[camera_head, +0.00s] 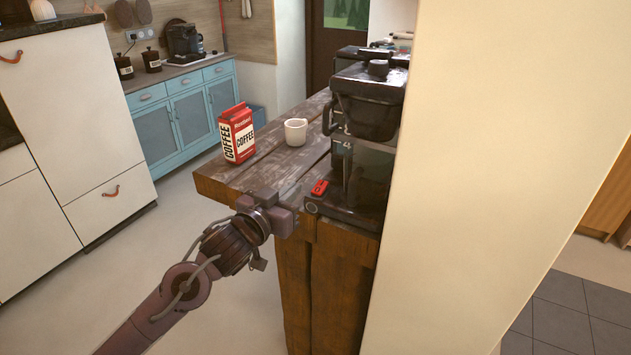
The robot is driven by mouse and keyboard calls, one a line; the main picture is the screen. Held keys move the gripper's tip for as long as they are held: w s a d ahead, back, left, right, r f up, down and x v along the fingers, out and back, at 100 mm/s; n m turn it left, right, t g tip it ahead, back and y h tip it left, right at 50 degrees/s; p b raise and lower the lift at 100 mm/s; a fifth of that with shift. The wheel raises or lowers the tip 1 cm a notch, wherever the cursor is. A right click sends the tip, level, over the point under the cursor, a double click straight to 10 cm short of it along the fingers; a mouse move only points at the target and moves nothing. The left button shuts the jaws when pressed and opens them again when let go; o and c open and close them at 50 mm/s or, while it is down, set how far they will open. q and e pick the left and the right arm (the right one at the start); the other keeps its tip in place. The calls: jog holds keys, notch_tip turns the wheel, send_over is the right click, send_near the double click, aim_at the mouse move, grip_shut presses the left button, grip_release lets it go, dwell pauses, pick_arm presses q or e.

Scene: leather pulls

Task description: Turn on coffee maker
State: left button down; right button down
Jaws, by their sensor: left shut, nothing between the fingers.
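The black coffee maker (366,150) stands on the right end of the wooden counter, partly hidden by the pale wall. My left gripper (298,203) is shut and empty. It is at the counter's front edge, just left of the base and close to the red switch. I cannot tell whether the fingertips touch the coffee maker. My right gripper is not in view.
A red coffee bag (237,134) and a white mug (296,131) stand on the wooden counter (262,181) behind my left gripper. The pale wall (500,130) closes off the right side. Open floor (150,255) lies to the left.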

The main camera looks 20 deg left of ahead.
pick_arm(q)
jog(key=p, duration=0.3)
send_over(316, 191)
jog(key=shift+s+a+f, duration=0.1)
jog(key=shift+s+f, duration=0.05)
jog(key=shift+s, duration=0.1)
jog(key=f, duration=0.3)
jog(key=shift+w+p, duration=0.2)
jog(key=shift+p, duration=0.15)
jog(key=shift+f, duration=0.65)
jog(key=shift+w, duration=0.1)
